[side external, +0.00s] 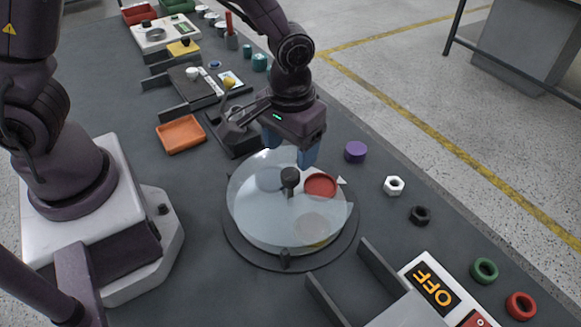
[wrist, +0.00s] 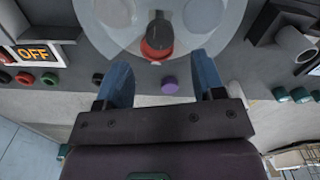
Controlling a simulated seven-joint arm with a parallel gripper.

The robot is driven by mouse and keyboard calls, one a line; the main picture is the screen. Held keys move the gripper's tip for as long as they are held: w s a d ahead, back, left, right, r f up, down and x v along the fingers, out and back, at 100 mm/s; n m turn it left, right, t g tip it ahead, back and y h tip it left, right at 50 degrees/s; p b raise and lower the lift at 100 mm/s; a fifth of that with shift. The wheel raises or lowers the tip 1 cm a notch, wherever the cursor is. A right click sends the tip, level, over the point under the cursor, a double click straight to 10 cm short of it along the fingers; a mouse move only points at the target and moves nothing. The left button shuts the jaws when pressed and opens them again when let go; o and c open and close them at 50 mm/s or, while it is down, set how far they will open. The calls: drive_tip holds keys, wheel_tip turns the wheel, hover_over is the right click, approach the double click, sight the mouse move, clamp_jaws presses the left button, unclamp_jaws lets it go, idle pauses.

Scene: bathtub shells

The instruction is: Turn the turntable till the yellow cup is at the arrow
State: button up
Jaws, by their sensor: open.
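The round turntable (side external: 240,222) has a pale translucent top with an upright black knob (side external: 290,178), which also shows in the wrist view (wrist: 160,28). A red round cup (side external: 320,186) is at its right side, beside the small white arrow (side external: 341,181). A bluish-grey round shape (side external: 269,179) and a pale grey one (side external: 311,226) also show. A small yellow patch (side external: 318,244) at the front edge may be the yellow cup; most of it is hidden. My gripper (side external: 289,152) is open and empty, over the far edge of the turntable, its fingers apart from the knob.
A purple cylinder (side external: 355,152), a white nut (side external: 394,186) and a black nut (side external: 420,215) lie to the right. A dark fixture (side external: 238,132) and an orange tray (side external: 181,134) stand behind left. A walled slot (side external: 352,285) and an OFF panel (side external: 433,287) are in front.

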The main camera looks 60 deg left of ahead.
sight(290, 173)
wheel_tip(290, 173, down, 6)
drive_tip(key=shift+r, duration=0.15)
clamp_jaws()
idle(0.3)
